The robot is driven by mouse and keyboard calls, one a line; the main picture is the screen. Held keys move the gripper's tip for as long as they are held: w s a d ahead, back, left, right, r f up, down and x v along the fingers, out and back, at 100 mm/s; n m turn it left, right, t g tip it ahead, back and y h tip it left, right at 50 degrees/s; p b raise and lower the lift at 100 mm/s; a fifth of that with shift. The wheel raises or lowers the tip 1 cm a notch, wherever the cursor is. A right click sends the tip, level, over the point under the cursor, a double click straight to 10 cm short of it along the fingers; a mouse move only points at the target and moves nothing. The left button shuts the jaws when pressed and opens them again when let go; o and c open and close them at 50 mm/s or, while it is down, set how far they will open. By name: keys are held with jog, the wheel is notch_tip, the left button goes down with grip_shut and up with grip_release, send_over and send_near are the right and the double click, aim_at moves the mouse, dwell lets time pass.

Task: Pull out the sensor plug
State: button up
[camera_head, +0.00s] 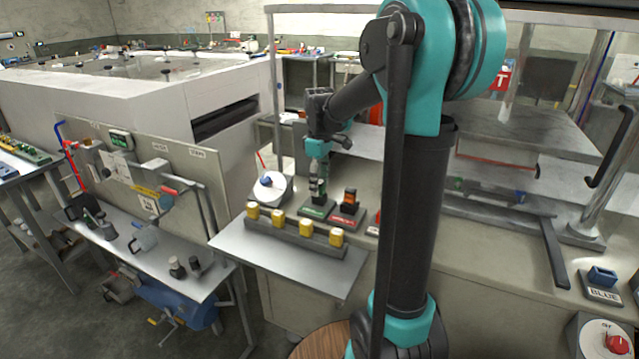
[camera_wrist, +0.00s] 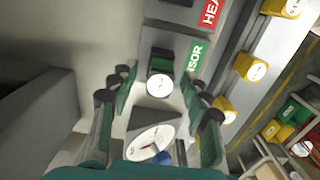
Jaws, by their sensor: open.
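The sensor plug (camera_wrist: 160,70) is a dark and green block with a round white face, on a grey base beside a green label ending in "SOR" (camera_wrist: 194,57). In the wrist view my gripper (camera_wrist: 157,88) is open, its fingers on either side of the plug with gaps visible. In the head view my gripper (camera_head: 318,178) points down over the base with the green label (camera_head: 317,211). There the gripper largely hides the plug. I cannot tell from the frames whether any finger touches it.
An orange and black plug (camera_head: 349,201) stands close on the right over a red label (camera_head: 344,218). A dial with a blue knob (camera_head: 267,181) is close on the left. A rail with several yellow knobs (camera_head: 306,230) runs in front.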

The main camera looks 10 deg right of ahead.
aim_at(319, 182)
grip_shut()
jog(key=shift+r, duration=0.5)
dwell(0.7)
jog(key=shift+r, duration=2.15)
jog(key=shift+r, duration=0.1)
jog(key=shift+r, duration=1.45)
